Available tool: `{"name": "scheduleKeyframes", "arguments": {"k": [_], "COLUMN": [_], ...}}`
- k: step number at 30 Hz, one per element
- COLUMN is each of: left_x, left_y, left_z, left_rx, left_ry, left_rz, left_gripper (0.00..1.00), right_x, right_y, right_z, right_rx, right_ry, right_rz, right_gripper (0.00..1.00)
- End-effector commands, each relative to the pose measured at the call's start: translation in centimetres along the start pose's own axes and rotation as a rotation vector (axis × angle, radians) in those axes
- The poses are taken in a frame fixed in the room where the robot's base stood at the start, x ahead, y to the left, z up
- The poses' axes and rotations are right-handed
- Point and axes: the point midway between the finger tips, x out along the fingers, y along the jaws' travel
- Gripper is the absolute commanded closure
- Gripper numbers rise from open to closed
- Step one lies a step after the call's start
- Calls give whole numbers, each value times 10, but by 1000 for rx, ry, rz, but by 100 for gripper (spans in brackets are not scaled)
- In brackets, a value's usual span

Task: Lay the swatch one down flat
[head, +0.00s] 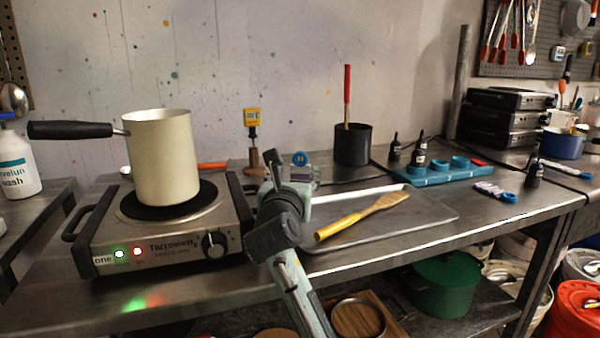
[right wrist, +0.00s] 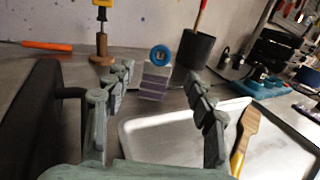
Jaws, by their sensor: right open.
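A swatch with pale and purple bands and a round blue tag (right wrist: 160,55) at its top appears upright beyond my right gripper. Its striped face (right wrist: 153,84) shows between the two fingers in the right wrist view, apart from both as far as I can see. In the head view the blue tag (head: 299,159) shows just above my right gripper (head: 290,178), which hides most of the swatch. The mark on the tag is too small to read. My right gripper is open and empty. My left gripper is out of view.
A hot plate (head: 165,245) with a cream pot (head: 160,160) stands left of my right arm. A metal tray (head: 430,213) with a yellow-handled spatula (head: 350,223) lies to the right. A dark canister (head: 352,146) and a wooden stand (head: 254,160) are behind. Another swatch (head: 488,188) lies farther right.

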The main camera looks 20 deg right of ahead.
Motion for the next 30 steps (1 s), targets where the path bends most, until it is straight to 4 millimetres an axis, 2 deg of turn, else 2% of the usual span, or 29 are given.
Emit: {"name": "scheduleKeyframes", "arguments": {"k": [3,6,16,26,30], "left_x": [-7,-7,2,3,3], "left_y": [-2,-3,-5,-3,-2], "left_z": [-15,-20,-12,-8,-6], "left_rx": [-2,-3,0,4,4], "left_ry": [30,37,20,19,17], "left_rz": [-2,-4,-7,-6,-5], "left_gripper": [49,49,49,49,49], "right_x": [10,18,68,74,74], "right_y": [-1,-1,-1,-1,-1], "right_z": [4,5,5,4,4], "right_rx": [1,1,1,1,1], "right_ry": [-4,-4,-3,-3,-3], "right_rz": [-3,-2,-3,-2,-2], "right_gripper": [45,45,45,45,62]}}
